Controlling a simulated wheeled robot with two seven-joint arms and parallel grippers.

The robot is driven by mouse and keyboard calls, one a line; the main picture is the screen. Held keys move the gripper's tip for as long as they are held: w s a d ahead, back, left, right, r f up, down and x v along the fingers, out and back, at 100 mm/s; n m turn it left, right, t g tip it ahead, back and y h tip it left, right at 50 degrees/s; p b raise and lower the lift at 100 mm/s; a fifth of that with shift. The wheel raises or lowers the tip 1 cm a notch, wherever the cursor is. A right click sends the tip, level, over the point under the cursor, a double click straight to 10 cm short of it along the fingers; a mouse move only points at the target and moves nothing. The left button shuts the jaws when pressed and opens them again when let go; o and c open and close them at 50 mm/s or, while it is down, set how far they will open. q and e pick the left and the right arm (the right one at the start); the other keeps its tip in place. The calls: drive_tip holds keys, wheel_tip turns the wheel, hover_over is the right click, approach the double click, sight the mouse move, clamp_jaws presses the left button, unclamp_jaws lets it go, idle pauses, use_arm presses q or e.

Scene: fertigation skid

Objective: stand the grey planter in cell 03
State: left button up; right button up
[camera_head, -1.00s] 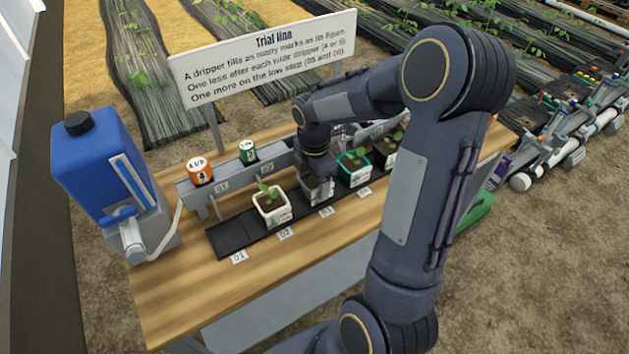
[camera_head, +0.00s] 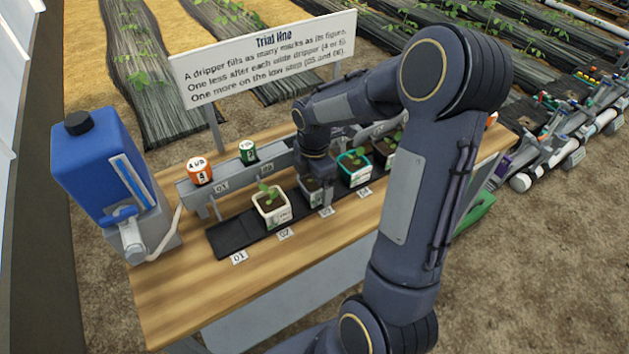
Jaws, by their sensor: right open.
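The grey planter (camera_head: 309,187) stands on the black strip behind the label 03 (camera_head: 326,211), between the white pot (camera_head: 271,210) and the teal pot (camera_head: 354,175). It looks upright, with dark soil in it. My right gripper (camera_head: 323,183) points down at the planter, open, and hides part of it. I cannot tell whether the fingers touch the planter. My left gripper is not in view.
The grey dripper rail (camera_head: 232,178) runs just behind the pots, with an orange-and-white cap (camera_head: 199,170) and a green cap (camera_head: 248,151) on it. Cell 01 (camera_head: 230,236) is bare. A blue tank (camera_head: 105,165) stands at the left. The table's front is clear.

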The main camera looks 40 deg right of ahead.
sight(314, 183)
wheel_tip(314, 183, up, 12)
drive_tip(key=p, duration=0.1)
drive_tip(key=s+a+r+m+t+y, duration=0.1)
drive_tip(key=s+a+m+t+y, duration=0.2)
drive_tip(key=s+a+m, duration=1)
drive_tip(key=s+m+t, duration=0.2)
drive_tip(key=s+m, duration=0.2)
drive_tip(key=m, duration=0.1)
drive_tip(key=shift+a+m+t+y, duration=0.25)
drive_tip(key=shift+m+t+y, duration=0.05)
drive_tip(key=shift+y, duration=0.1)
drive_tip(key=shift+r, duration=0.15)
